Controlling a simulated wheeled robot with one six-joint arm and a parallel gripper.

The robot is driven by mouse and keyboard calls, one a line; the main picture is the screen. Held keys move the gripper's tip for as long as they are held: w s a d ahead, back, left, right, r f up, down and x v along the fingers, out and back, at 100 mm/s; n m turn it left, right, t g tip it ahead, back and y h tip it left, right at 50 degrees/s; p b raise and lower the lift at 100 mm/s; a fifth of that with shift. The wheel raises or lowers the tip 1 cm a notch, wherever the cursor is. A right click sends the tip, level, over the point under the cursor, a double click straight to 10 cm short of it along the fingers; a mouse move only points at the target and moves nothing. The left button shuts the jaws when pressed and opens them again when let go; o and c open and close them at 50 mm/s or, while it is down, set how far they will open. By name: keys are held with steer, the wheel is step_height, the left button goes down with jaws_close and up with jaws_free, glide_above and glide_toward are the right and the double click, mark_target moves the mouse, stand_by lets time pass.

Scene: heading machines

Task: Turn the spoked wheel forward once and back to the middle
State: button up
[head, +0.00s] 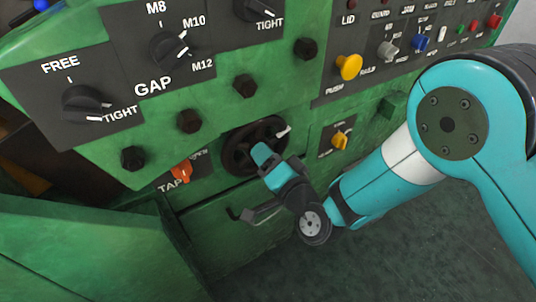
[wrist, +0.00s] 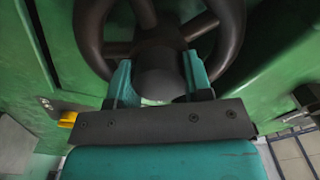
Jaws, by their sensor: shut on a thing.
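The dark spoked wheel (head: 236,158) is mounted on the green machine front, below the row of black bolts. A pale mark shows near its upper right rim. In the wrist view the wheel (wrist: 90,35) fills the top, with spokes running to a round dark hub (wrist: 160,75). My gripper (head: 264,160) is at the wheel's lower right in the head view. In the wrist view my gripper (wrist: 157,78) has one teal finger on each side of the hub and is shut on it. My gripper hides part of the wheel in the head view.
An orange TAP knob (head: 181,173) sits left of the wheel, and a yellow knob (head: 340,140) sits right. GAP dials (head: 168,48) and a yellow push button (head: 348,67) are above.

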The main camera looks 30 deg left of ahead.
steer(key=m, duration=0.1)
steer(key=m+p, duration=0.1)
steer(key=m, duration=0.2)
steer(key=shift+s+f+m, duration=0.15)
steer(key=shift+f+m, duration=0.1)
steer(key=shift+m, duration=0.05)
steer(key=shift+s+m+p, duration=0.1)
steer(key=shift+m+p, duration=0.9)
steer(key=shift+m, duration=1.2)
steer(key=o, duration=1.3)
steer(key=shift+a, duration=0.1)
steer(key=shift+r, duration=0.1)
